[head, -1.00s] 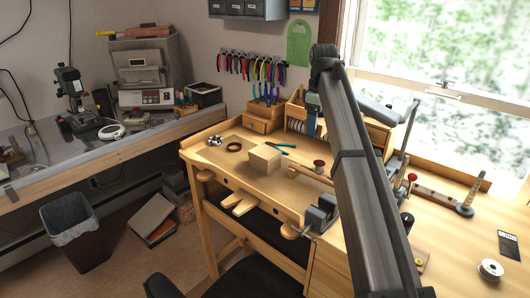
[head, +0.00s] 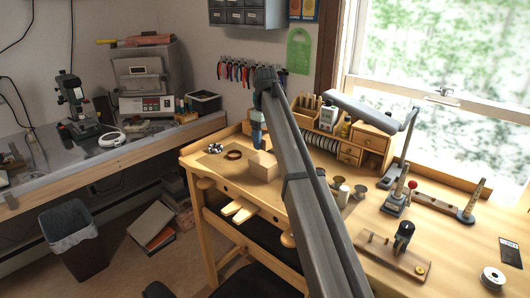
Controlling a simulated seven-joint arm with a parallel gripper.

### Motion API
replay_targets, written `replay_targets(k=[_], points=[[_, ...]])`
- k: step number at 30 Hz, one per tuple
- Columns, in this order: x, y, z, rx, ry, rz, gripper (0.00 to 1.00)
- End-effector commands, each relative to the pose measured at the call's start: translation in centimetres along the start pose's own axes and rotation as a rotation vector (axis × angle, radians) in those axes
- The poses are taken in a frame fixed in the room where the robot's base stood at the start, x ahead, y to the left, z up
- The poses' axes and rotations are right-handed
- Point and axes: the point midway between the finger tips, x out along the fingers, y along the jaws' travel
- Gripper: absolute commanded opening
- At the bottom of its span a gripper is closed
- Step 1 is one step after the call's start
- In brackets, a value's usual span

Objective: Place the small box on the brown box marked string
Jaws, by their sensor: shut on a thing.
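A plain tan box (head: 264,166) stands on the wooden bench; I see no lettering on it at this size. My gripper (head: 258,142) points down from the end of my arm, just behind and above this box in the picture. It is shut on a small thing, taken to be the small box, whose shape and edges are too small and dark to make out. I cannot tell how far the gripper is from the tan box in depth.
A dark ring (head: 233,155) and a beaded bracelet (head: 215,148) lie left of the box. A drawer unit (head: 370,145) with spools and tools stands at the back. Small metal cups (head: 360,191) stand right of my arm. The bench's front left is clear.

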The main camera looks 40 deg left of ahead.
Motion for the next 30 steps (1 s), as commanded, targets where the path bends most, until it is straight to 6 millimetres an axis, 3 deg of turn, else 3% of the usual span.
replay_targets(k=[15,27,28,30], points=[[5.0,0.0,0.1,0.0,0.0,0.0,0.4],[5.3,0.0,0.0,-0.001,0.0,0.0,0.4],[5.4,0.0,0.0,-0.001,0.0,0.0,0.69],[5.3,0.0,0.0,-0.001,0.0,0.0,0.76]])
